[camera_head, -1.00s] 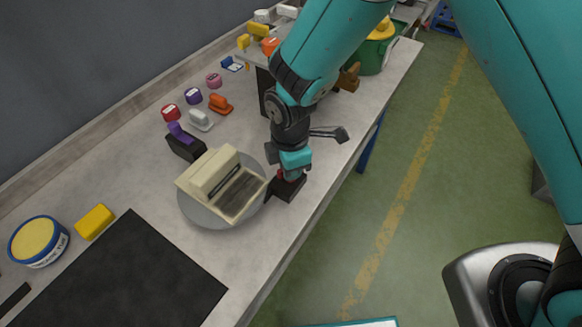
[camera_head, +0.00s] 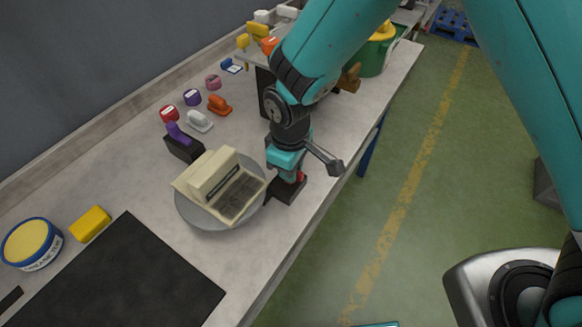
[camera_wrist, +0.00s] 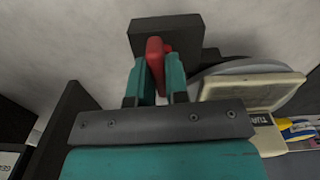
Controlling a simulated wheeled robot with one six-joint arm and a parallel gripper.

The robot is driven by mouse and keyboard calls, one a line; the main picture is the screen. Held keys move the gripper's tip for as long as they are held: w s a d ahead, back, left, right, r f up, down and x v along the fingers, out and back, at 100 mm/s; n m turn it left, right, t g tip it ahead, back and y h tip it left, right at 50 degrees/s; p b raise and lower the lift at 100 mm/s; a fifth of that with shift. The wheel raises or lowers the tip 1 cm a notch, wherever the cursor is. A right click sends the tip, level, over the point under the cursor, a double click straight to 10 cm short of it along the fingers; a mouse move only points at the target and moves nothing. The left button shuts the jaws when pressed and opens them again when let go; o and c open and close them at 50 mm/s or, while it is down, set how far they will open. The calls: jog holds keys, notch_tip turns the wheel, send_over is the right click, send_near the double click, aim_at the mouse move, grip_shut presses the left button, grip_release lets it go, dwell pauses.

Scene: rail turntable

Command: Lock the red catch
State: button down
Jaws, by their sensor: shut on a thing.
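The red catch (camera_wrist: 155,52) is a red lever on a black block (camera_wrist: 165,27) on the bench. My gripper (camera_wrist: 157,76) is shut on it, with one teal finger on each side of the lever. In the head view the black block (camera_head: 284,191) stands beside the right edge of the turntable's grey disc (camera_head: 192,217), near the bench's front edge. Only a bit of the red catch (camera_head: 301,177) shows there, at the right of my gripper (camera_head: 289,178). A cream housing (camera_head: 207,174) sits on the disc. Whether the catch is locked cannot be told.
A black block with a purple lever (camera_head: 179,133) stands behind the disc. Several coloured pieces, including an orange one (camera_head: 219,105) and a white one (camera_head: 199,121), lie farther back. A black mat (camera_head: 130,275), yellow block (camera_head: 90,224) and round tin (camera_head: 31,243) are at left.

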jog(key=shift+s+m, duration=0.1)
jog(key=shift+m, duration=0.4)
jog(key=c, duration=1.1)
grip_release()
jog(key=shift+r, duration=0.1)
notch_tip(320, 180, up, 17)
jog(key=shift+r+b, duration=0.15)
jog(key=shift+b, duration=1)
